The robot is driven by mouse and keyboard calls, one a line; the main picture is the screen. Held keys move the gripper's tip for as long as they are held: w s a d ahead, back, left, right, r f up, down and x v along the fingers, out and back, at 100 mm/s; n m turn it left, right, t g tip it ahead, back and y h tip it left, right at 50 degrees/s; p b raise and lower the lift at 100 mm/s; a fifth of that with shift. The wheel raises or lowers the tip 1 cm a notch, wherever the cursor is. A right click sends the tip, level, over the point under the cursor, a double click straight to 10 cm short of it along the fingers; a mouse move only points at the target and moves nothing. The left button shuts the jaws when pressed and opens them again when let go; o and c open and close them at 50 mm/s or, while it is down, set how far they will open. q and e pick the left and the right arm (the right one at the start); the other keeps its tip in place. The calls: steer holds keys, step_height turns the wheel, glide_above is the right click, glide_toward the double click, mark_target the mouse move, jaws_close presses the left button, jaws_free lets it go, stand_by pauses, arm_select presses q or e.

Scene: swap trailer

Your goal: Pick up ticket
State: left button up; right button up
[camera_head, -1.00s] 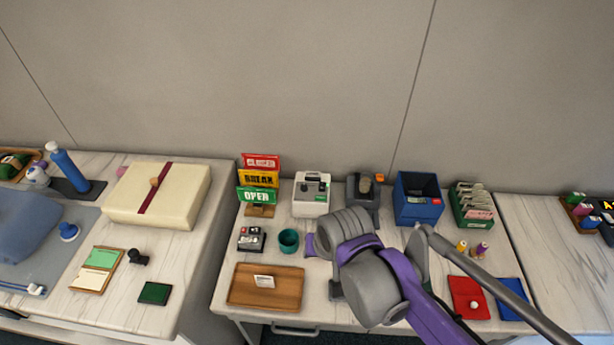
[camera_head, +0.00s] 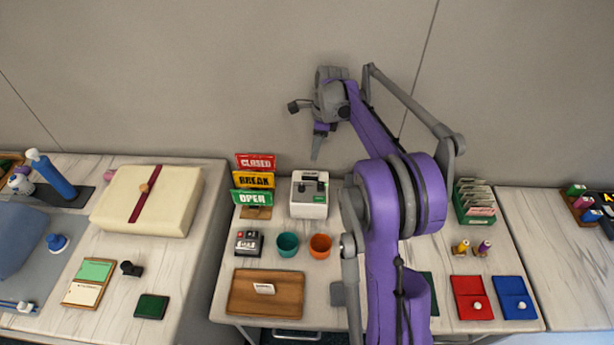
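A small white card that looks like a ticket (camera_head: 264,288) rests on the brown wooden tray (camera_head: 240,305) at the front of the middle table. A white boxy machine (camera_head: 309,197) with a dark top stands behind it, near the back of the table. My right gripper (camera_head: 303,130) is raised high in front of the wall, above the white machine in the picture. Its two fingers are spread apart, with nothing seen between them. It is far from the card. My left gripper is not in view.
The red, yellow and green sign stack (camera_head: 255,180) stands left of the machine. A teal cup (camera_head: 288,244), an orange cup (camera_head: 320,246) and a small dark device (camera_head: 249,242) sit behind the tray. My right arm hides the table's centre right.

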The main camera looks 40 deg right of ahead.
steer(key=f, duration=0.6)
steer(key=a+f, duration=0.1)
steer(key=f, duration=0.2)
steer(key=shift+w+f, duration=0.1)
steer(key=shift+w, duration=0.25)
steer(key=shift+c, duration=0.3)
jaws_close()
stand_by(0.7)
